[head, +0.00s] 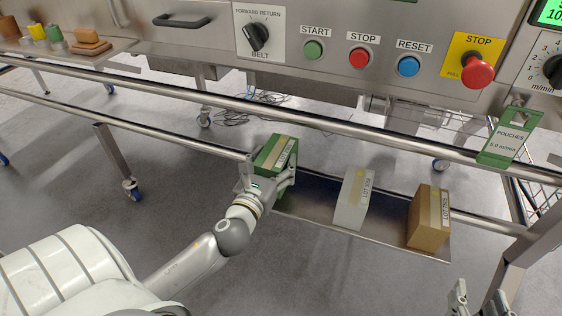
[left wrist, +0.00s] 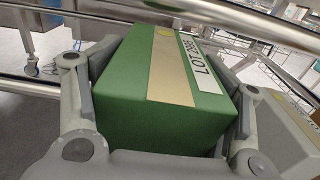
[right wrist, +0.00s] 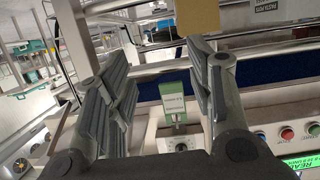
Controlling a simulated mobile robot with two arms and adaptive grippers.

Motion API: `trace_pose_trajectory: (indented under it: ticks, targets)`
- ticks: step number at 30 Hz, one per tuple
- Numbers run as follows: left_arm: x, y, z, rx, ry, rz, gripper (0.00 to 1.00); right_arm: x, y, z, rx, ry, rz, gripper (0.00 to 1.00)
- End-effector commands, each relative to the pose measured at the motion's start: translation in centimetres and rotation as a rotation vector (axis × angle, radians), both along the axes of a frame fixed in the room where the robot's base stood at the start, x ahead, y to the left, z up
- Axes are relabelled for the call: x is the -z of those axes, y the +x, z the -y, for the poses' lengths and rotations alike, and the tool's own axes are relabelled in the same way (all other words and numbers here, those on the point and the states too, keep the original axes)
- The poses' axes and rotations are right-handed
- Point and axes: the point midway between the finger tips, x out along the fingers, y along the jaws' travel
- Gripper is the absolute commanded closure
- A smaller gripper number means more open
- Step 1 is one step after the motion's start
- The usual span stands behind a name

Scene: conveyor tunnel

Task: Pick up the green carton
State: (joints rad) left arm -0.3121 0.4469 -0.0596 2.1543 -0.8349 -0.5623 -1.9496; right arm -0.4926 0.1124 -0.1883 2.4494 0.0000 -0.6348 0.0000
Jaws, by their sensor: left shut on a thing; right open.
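The green carton (head: 277,153) stands at the left end of a low metal shelf in the head view, with a pale label strip on its top. My left gripper (head: 270,182) is shut on it, with a finger on each side. In the left wrist view the green carton (left wrist: 165,92) fills the space between the fingers, and its label reads LOT. I cannot tell whether the carton touches the shelf. My right gripper (head: 472,300) is open and empty at the bottom right; its spread fingers also show in the right wrist view (right wrist: 165,95).
A white carton (head: 354,200) and a brown carton (head: 428,217) stand on the shelf (head: 310,212) to the right. Metal rails run above the shelf. A control panel with knobs and buttons is behind, and a green tag (head: 510,135) hangs at the right.

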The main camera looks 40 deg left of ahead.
Motion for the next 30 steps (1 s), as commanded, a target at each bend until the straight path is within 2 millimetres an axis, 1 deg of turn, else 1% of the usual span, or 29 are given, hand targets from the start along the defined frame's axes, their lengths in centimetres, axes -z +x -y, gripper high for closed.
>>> trace_pose_trajectory:
  ticks: [1, 5, 11, 12, 15, 18, 24, 30]
  targets:
    - [-0.9, -0.3, -0.1, 0.002, 0.002, 0.003, 0.70, 0.7, -0.5, 0.3, 0.004, -0.014, -0.056, 0.51]
    - [-2.0, -1.1, -0.6, 0.002, 0.002, 0.003, 0.70, 3.3, -2.0, 1.0, 0.013, -0.049, -0.204, 0.51]
    - [-3.6, -2.5, -1.3, 0.003, 0.004, 0.002, 0.70, 6.6, -5.1, 2.4, 0.030, -0.101, -0.431, 0.51]
    - [-3.8, -3.3, -1.7, 0.001, 0.003, -0.001, 0.70, 7.2, -5.8, 2.6, 0.033, -0.111, -0.477, 0.51]
    - [-4.6, -4.9, -2.6, 0.002, 0.002, 0.000, 0.70, 8.5, -7.7, 3.3, 0.040, -0.134, -0.584, 0.51]
    - [-5.3, -6.3, -3.3, 0.002, 0.003, -0.001, 0.70, 9.4, -9.5, 3.9, 0.048, -0.154, -0.677, 0.51]
    - [-6.4, -8.5, -4.5, 0.002, 0.001, 0.001, 0.70, 10.5, -12.1, 4.8, 0.058, -0.180, -0.807, 0.51]
    - [-7.0, -9.7, -5.2, 0.001, 0.000, 0.003, 0.70, 11.0, -13.6, 5.2, 0.062, -0.194, -0.874, 0.51]
